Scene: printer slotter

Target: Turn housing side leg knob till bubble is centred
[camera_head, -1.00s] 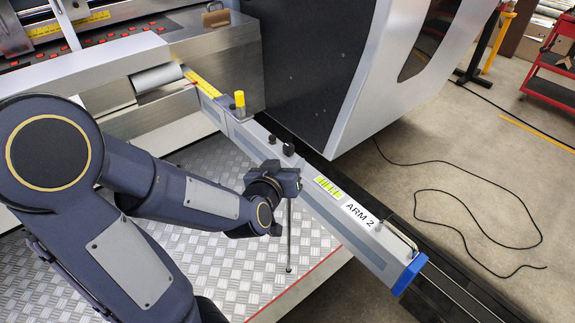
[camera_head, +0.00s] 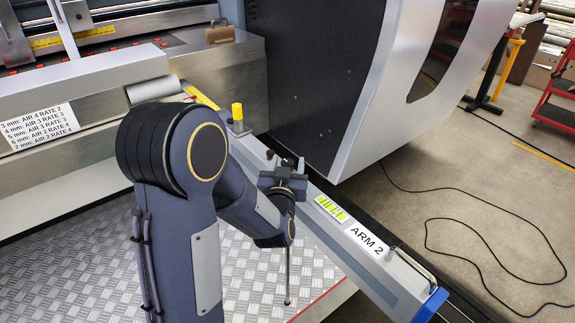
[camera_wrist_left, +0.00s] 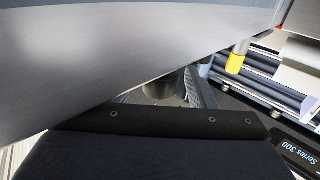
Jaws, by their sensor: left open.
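The beam marked ARM 2 (camera_head: 385,280) runs diagonally through the head view. A yellow-green strip with dark lines, seemingly the level (camera_head: 331,208), is on its top; the bubble is too small to make out. A dark knob (camera_head: 270,155) shows on the beam, just behind my left gripper (camera_head: 284,172). My left gripper is open at the beam's near side; its fingertips are partly hidden. A thin leg (camera_head: 288,285) hangs below it to a small foot. In the left wrist view a dark round part (camera_wrist_left: 160,90) sits beyond the gripper body; I cannot tell whether it is the knob.
A yellow cap (camera_head: 237,111) stands on the beam's far end. A dark machine housing (camera_head: 300,75) rises close behind the beam. Chequered plate (camera_head: 75,250) lies below my left arm. A black cable (camera_head: 480,235) lies on the floor at right.

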